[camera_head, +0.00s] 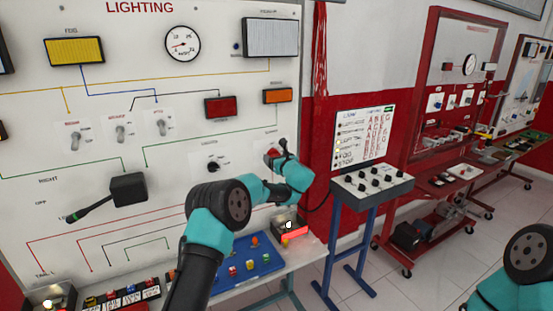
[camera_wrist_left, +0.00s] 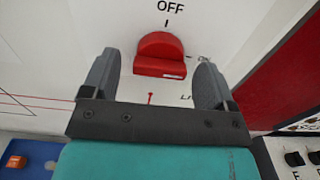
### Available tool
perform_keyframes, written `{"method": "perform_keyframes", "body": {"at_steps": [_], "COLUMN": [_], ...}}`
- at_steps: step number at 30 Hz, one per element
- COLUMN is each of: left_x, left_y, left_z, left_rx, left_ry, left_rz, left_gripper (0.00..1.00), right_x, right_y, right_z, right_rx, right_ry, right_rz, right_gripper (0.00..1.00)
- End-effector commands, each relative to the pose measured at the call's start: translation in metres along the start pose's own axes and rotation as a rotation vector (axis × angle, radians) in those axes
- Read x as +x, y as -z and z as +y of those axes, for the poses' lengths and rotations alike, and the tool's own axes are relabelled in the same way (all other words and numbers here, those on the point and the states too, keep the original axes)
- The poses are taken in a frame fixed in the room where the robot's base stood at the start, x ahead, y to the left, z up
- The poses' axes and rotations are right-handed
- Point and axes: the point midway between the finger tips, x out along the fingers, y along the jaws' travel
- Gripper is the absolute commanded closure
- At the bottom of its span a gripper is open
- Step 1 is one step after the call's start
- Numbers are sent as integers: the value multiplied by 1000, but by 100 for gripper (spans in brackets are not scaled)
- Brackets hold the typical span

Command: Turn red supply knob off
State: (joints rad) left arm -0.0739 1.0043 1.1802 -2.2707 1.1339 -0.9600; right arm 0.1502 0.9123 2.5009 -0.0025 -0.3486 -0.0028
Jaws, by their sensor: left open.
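The red supply knob (camera_wrist_left: 160,57) is on the white lighting panel, under the word OFF in the left wrist view. In the head view the knob (camera_head: 272,154) shows small, partly behind my left gripper (camera_head: 283,150). In the left wrist view my left gripper (camera_wrist_left: 155,85) is open, one finger on each side of the knob, with room between the fingers and it. I cannot tell whether the fingers touch the panel. My right gripper is out of view; only part of my right arm shows at the lower right.
The lighting panel (camera_head: 100,160) carries switches, a gauge and a black stalk lever (camera_head: 125,190). Below it a bench holds a blue tray (camera_head: 250,262) with small coloured parts.

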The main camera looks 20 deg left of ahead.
Motion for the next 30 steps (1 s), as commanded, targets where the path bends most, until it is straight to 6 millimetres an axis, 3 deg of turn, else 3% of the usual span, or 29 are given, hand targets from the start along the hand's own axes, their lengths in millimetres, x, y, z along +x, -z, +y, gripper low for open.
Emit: {"method": "perform_keyframes", "body": {"at_steps": [8,24,30], "left_x": [1,1,1], "left_y": [0,0,0], "left_z": [0,0,0], "left_rx": [0,0,-9], "left_ry": [0,-1,-1], "left_rz": [0,0,0], "left_gripper": [20,69,69], "right_x": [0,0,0], "right_y": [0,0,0], "right_z": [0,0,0], "right_rx": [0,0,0], "right_ry": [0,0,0], "right_rz": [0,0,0], "right_gripper": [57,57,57]}}
